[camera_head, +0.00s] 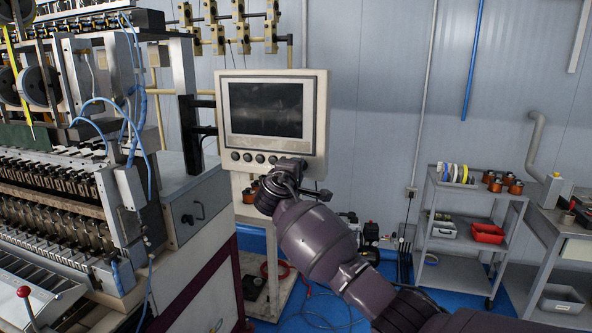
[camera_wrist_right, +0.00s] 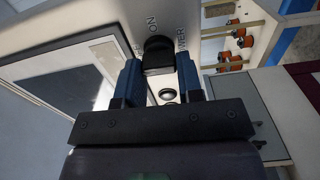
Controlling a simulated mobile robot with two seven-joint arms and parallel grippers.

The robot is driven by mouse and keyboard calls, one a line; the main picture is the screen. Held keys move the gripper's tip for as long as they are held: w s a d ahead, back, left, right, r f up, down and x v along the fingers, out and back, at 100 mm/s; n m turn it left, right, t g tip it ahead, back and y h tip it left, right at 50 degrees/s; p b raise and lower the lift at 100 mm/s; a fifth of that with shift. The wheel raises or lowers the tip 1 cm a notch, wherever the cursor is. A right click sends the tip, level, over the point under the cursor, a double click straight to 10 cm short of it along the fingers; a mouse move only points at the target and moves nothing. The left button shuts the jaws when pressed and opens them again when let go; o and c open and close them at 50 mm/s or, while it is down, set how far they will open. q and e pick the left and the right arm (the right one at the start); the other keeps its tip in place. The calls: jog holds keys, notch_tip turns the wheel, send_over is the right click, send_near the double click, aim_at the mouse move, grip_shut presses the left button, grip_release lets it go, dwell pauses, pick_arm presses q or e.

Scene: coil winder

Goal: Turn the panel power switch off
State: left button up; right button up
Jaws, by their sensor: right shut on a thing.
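The control panel (camera_head: 321,120) is a pale box with a dark screen (camera_head: 265,108) and a row of dark round buttons (camera_head: 248,157) below it. My right arm reaches up to the panel's lower right corner, where its gripper (camera_head: 290,168) hides the switch in the head view. In the right wrist view, the black power switch (camera_wrist_right: 158,52) sits beside printed lettering that includes "POWER". The blue fingers of my right gripper (camera_wrist_right: 160,78) are on both sides of the switch, shut on it. Its exact setting is hard to read. My left gripper is not in view.
A large winding machine (camera_head: 185,215) stands close on the left of the panel. A grey cart (camera_head: 455,198) with spools and a red tray (camera_head: 487,233) stands at the right, beside a workbench (camera_head: 575,248). Cables lie on the blue floor below the panel.

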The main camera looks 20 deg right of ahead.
jog(key=shift+f+n, duration=0.1)
jog(key=shift+n, duration=0.2)
jog(key=o, duration=0.9)
jog(key=shift+o, duration=0.2)
jog(key=shift+s+a, duration=0.1)
jog(key=b+v, duration=0.2)
jog(key=v, duration=0.8)
jog(key=shift+s+a, duration=0.2)
jog(key=shift+s, duration=0.05)
